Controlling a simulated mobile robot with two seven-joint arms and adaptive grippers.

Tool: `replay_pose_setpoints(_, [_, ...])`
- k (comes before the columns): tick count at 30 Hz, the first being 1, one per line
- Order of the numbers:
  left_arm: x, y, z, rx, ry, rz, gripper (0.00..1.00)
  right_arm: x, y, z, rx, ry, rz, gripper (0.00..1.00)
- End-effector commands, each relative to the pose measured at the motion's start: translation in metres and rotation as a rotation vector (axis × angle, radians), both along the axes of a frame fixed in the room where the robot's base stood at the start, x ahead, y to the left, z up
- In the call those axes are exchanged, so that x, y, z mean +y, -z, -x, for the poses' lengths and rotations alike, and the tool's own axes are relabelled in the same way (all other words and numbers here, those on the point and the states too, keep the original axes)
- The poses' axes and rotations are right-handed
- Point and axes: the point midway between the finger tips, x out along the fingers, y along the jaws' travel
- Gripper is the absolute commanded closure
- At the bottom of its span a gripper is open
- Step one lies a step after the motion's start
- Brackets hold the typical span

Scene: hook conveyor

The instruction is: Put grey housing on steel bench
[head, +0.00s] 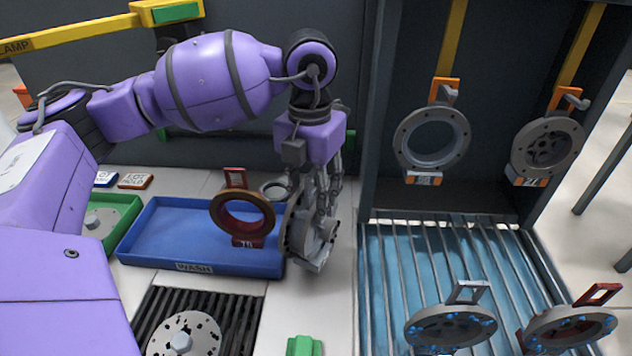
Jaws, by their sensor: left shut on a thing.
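My left gripper (318,192) comes down from above and is shut on a grey housing (300,235), a round ribbed part held roughly upright on edge. Its fingers cover part of the housing. The housing is over the pale bench top (325,300), just right of the blue tray. I cannot tell whether its lower edge touches the bench. My right gripper is not in view.
A blue tray marked WASH (195,267) is at left, with a dark red ring part (243,196) at its right end. A grey ring (432,179) and a grey disc (548,146) hang from hooks. More ring parts (450,327) are above the blue slatted area (385,290). A drain grate (250,310) is in front.

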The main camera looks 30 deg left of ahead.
Motion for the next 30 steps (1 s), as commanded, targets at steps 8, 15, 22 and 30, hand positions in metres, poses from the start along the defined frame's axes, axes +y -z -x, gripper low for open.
replay_pose_setpoints(8, [0.003, 0.034, -0.004, 0.002, -0.001, 0.000, 1.00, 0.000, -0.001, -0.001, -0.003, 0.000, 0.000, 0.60])
replay_pose_setpoints(15, [0.003, 0.036, -0.005, -0.002, -0.001, 0.000, 1.00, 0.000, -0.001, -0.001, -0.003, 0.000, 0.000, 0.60])
replay_pose_setpoints(22, [0.003, 0.041, -0.004, 0.001, -0.001, -0.001, 0.55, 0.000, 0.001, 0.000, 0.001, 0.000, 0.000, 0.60])
replay_pose_setpoints(30, [0.003, 0.041, -0.004, 0.001, -0.001, -0.001, 0.40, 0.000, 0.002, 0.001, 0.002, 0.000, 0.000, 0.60])
